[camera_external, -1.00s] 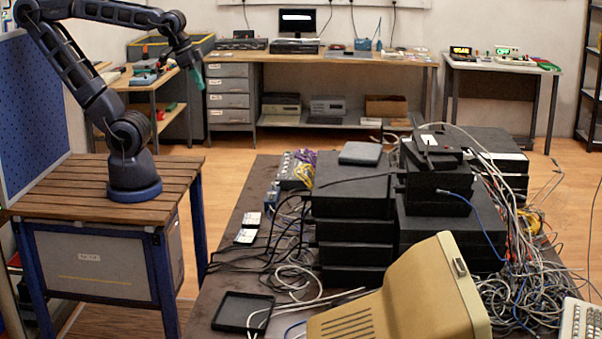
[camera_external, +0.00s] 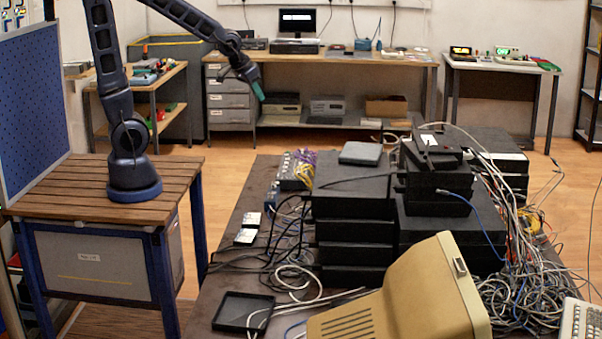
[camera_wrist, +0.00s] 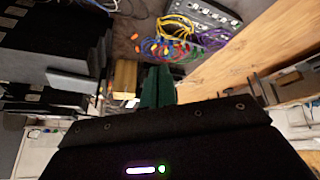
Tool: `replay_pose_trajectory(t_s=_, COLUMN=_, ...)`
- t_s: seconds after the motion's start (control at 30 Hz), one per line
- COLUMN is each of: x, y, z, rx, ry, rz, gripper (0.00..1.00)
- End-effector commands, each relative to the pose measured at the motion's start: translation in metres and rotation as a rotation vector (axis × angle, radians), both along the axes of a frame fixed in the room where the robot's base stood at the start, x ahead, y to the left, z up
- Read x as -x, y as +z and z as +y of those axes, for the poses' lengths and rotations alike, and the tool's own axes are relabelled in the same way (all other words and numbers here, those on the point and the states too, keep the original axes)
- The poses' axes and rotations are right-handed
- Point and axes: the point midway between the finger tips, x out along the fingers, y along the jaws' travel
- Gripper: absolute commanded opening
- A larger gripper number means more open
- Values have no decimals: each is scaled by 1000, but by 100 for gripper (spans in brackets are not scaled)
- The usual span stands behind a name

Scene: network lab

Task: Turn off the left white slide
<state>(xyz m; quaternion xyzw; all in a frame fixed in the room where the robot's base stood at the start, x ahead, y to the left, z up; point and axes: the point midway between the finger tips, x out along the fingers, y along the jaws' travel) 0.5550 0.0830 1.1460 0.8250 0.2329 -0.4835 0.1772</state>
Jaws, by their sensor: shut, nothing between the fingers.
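Two small white-faced pieces on dark bases, possibly the white slides, lie on the dark table's left side: a farther one (camera_external: 252,220) and a nearer one (camera_external: 245,237). They are too small to tell whether either is on or off, and I cannot make them out in the wrist view. My gripper (camera_external: 259,92) has teal fingers and is in the air, beyond and above these pieces, touching nothing visible. In the wrist view its green fingers (camera_wrist: 158,88) are together and empty.
The dark table (camera_external: 225,270) holds stacked black boxes (camera_external: 350,205), tangled cables, a black tray (camera_external: 243,312) and a beige monitor (camera_external: 400,300). A grey multi-socket unit (camera_wrist: 207,14) with coloured cables shows in the wrist view. Open floor lies left of the table.

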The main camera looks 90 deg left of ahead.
Motion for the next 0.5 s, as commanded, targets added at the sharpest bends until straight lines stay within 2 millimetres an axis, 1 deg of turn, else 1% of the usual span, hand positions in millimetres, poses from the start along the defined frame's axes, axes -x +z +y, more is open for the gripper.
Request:
replay_pose_trajectory(t_s=0.03, x=-5, y=-8, z=12, rx=7, ry=29, rz=-3, gripper=0)
replay_pose_trajectory(t_s=0.2, x=-20, y=-31, z=50, rx=24, ry=118, rz=-29, gripper=0)
replay_pose_trajectory(t_s=0.5, x=-36, y=-76, z=118, rx=63, ry=275, rz=-83, gripper=0)
